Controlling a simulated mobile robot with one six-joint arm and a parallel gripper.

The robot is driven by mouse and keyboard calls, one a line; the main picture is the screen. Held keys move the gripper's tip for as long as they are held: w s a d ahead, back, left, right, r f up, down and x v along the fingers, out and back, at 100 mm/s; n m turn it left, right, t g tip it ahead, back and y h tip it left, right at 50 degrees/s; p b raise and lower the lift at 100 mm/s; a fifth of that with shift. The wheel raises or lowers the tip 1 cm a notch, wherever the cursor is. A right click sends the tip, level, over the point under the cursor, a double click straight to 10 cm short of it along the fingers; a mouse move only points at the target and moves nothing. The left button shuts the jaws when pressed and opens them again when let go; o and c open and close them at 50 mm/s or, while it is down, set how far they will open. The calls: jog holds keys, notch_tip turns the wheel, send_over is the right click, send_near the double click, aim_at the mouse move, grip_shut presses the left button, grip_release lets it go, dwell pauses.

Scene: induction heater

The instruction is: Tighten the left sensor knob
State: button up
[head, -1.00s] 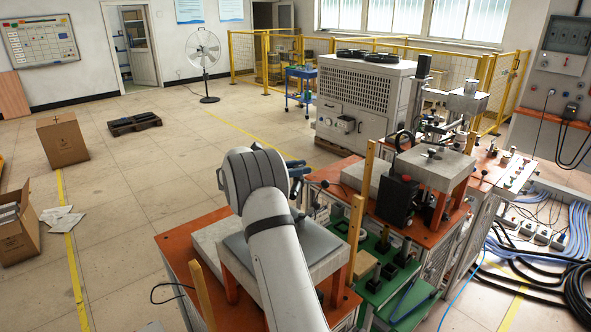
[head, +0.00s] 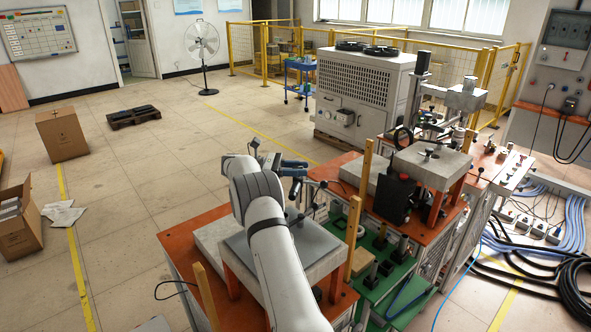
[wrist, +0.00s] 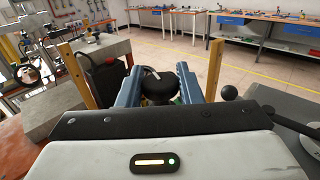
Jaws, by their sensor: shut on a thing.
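A black round knob (wrist: 158,88) with a pale stem or mark on its top sits between the two blue fingers of my gripper (wrist: 158,76) in the wrist view. The fingers stand on either side of it and my gripper is shut on it. I take it for the left sensor knob; its lower part is hidden by the gripper body. In the head view my gripper (head: 293,168) is beyond the grey block on the near orange table, and the knob cannot be made out clearly there.
A black ball-ended lever (wrist: 229,92) stands to the right of the gripper in the wrist view. Wooden posts (wrist: 214,68) rise on both sides. A black box (head: 397,198) and a stone-grey block (head: 431,166) stand on the orange bench. Open floor lies left.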

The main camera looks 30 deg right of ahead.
aim_at(298, 167)
jog(key=o, duration=0.9)
notch_tip(298, 167, up, 10)
jog(key=shift+b, duration=1.1)
